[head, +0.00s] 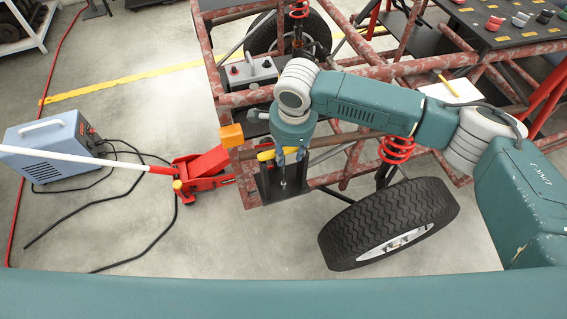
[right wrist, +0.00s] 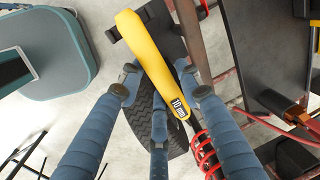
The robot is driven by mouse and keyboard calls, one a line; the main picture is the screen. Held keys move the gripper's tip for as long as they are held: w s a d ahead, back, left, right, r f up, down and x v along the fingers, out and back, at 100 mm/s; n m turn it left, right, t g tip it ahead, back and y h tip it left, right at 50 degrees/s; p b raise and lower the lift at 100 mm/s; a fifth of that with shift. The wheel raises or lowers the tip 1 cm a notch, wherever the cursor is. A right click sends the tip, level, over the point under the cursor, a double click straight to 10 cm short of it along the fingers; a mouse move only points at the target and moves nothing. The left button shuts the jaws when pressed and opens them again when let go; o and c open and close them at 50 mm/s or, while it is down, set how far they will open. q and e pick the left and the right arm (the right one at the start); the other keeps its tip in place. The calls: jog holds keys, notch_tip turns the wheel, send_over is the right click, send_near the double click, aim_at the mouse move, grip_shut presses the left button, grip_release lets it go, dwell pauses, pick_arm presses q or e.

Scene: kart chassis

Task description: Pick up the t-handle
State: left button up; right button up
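The t-handle (right wrist: 160,60) shows in the right wrist view as a thick yellow bar with a black end marked "10 mm". It lies slanted between the blue fingers of my right gripper (right wrist: 160,80). The fingers are spread, with a visible gap on the left side of the bar; contact on the right side is hard to tell. In the head view my right gripper (head: 287,155) points down at the near-left corner of the red frame, and the yellow bar (head: 265,155) shows beside its fingers. The bar's right part is hidden there. My left gripper is not in view.
The rusty red kart chassis (head: 232,99) stands behind and around the gripper, with a tyre (head: 390,222) to the right. A red floor jack (head: 200,174) and an orange block (head: 231,135) are close on the left. A blue-grey welder (head: 50,150) stands farther left.

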grip_shut()
jog(key=shift+r, duration=0.15)
notch_tip(320, 180, up, 20)
jog(key=shift+b, duration=0.35)
jog(key=c, duration=0.5)
grip_release()
grip_shut()
